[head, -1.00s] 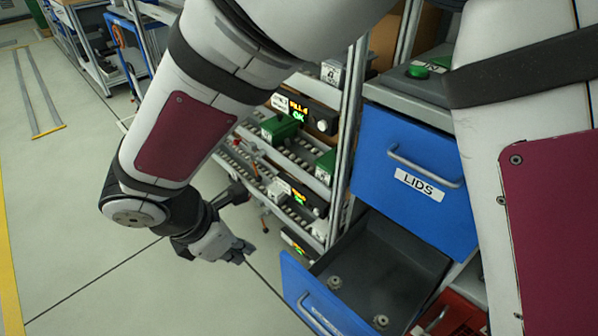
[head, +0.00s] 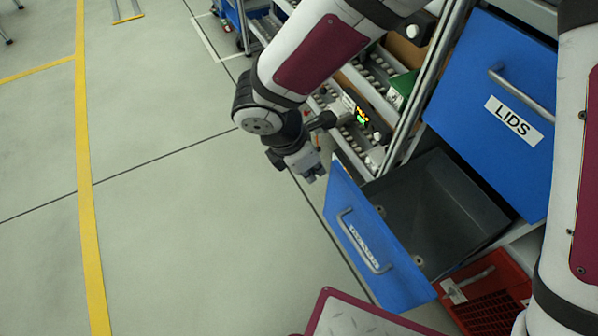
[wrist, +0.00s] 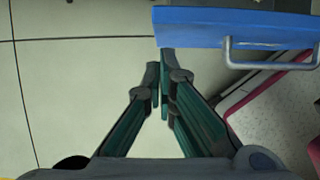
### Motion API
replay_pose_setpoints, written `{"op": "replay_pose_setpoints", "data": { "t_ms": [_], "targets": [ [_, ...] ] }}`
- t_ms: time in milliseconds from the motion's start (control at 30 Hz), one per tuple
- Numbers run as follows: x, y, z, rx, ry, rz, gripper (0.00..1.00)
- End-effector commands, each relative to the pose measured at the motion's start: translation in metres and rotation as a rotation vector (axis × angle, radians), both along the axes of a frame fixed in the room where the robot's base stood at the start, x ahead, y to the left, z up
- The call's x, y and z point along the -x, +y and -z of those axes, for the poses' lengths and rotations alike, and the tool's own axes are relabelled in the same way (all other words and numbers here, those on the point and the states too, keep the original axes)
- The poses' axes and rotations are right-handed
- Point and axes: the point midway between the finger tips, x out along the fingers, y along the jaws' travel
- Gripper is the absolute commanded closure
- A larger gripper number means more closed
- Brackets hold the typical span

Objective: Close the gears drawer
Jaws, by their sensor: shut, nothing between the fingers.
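The open drawer with a blue front (head: 370,240) sticks out below the LIDS drawer; its label is too small to read, so I cannot confirm it is the gears drawer. My gripper (head: 316,172) is shut and empty, beside the left end of the drawer front. In the wrist view my gripper (wrist: 160,72) has its fingertips near the left end of the blue front (wrist: 200,28); whether they touch it I cannot tell.
The blue LIDS drawer (head: 495,110) is above the open drawer. A red crate (head: 490,290) sits below it. A rack with rollers and lit displays (head: 362,117) stands behind my gripper. The floor (head: 190,230) at left is clear.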

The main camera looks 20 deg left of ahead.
Motion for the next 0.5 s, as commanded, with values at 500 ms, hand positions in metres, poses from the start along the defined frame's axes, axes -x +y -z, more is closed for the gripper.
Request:
{"op": "replay_pose_setpoints", "data": {
  "t_ms": [500],
  "targets": [
    [-0.0117,-0.0091,-0.0007,0.000,0.000,0.000,1.00]
  ]
}}
